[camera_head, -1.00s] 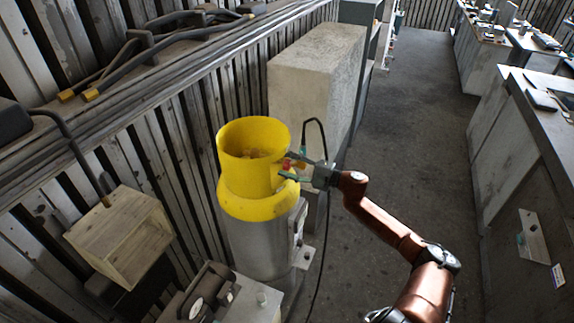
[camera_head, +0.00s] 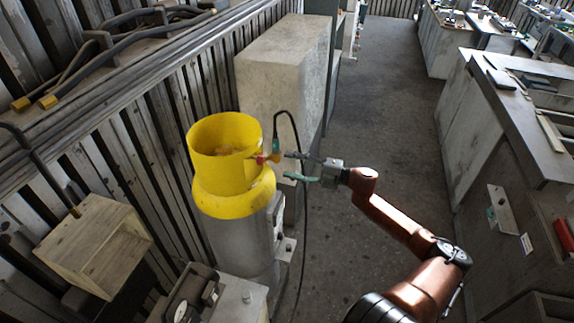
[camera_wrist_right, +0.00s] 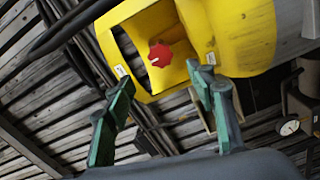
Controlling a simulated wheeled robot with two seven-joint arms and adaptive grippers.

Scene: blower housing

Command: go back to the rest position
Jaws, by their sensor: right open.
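My right gripper (camera_head: 296,168) is open and empty, just to the right of the yellow blower housing (camera_head: 233,197) and apart from it. The housing sits on a grey metal cylinder (camera_head: 240,247). A small red knob (camera_head: 261,159) shows on its right side, in front of the gripper. In the right wrist view my right gripper (camera_wrist_right: 165,115) has its two greenish fingers spread, with the red knob (camera_wrist_right: 160,54) and yellow housing (camera_wrist_right: 240,35) beyond them. My left gripper is not in view.
A concrete block (camera_head: 285,75) stands behind the housing. A wooden box (camera_head: 92,245) is at the left, and a gauge unit (camera_head: 190,292) stands in front. A black cable (camera_head: 302,225) hangs beside the cylinder. Open floor (camera_head: 385,130) lies to the right, before the workbenches (camera_head: 500,140).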

